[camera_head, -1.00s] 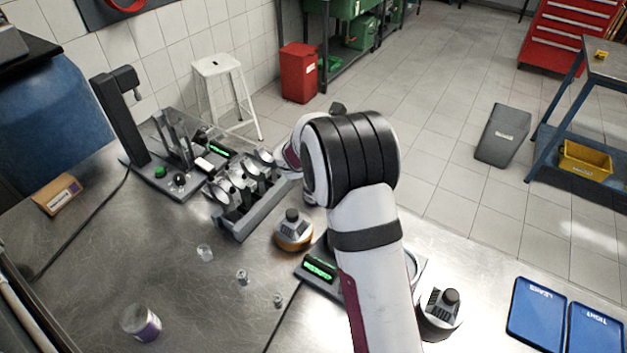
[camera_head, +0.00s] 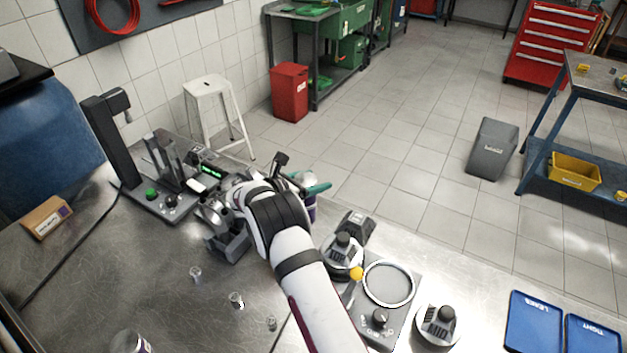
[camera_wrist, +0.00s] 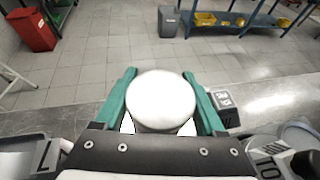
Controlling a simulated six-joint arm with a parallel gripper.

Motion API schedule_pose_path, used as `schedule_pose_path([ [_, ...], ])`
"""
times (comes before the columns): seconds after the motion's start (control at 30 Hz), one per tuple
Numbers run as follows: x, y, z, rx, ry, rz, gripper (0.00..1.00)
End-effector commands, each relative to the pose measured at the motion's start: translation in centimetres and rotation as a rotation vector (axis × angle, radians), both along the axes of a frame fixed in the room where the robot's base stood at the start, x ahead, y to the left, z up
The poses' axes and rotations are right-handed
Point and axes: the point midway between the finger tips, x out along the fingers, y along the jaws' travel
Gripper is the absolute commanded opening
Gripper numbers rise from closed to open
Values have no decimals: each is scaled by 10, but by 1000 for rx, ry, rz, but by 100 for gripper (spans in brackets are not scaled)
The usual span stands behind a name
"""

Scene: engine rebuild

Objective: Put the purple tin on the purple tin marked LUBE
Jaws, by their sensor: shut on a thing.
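My gripper (camera_head: 308,184) is shut on a tin with a round pale top and a purple side (camera_head: 312,208), beyond the arm near the table's far edge in the head view. In the wrist view, the gripper's teal fingers (camera_wrist: 160,88) stand on either side of the tin's pale top (camera_wrist: 161,98). The top hides its side there. A second tin, pale with a purple label (camera_head: 130,343), stands at the bottom left of the head view, cut by the frame edge. Its lettering cannot be read. It is well apart from my gripper.
A grey holder with metal parts (camera_head: 228,245) stands left of my arm. Small clear pieces (camera_head: 236,300) lie on the table. Right are grey knobbed devices (camera_head: 437,325), a ring on a plate (camera_head: 388,284) and blue trays (camera_head: 533,322). The table's left middle is mostly clear.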

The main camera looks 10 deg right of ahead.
Motion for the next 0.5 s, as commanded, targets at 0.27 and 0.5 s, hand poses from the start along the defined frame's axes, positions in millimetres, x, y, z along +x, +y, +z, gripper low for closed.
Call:
schedule_pose_path([
  [0.27, 0, 0, -2, 0, 0, 0, 98],
  [0.5, 0, 0, -1, 0, 0, 0, 100],
])
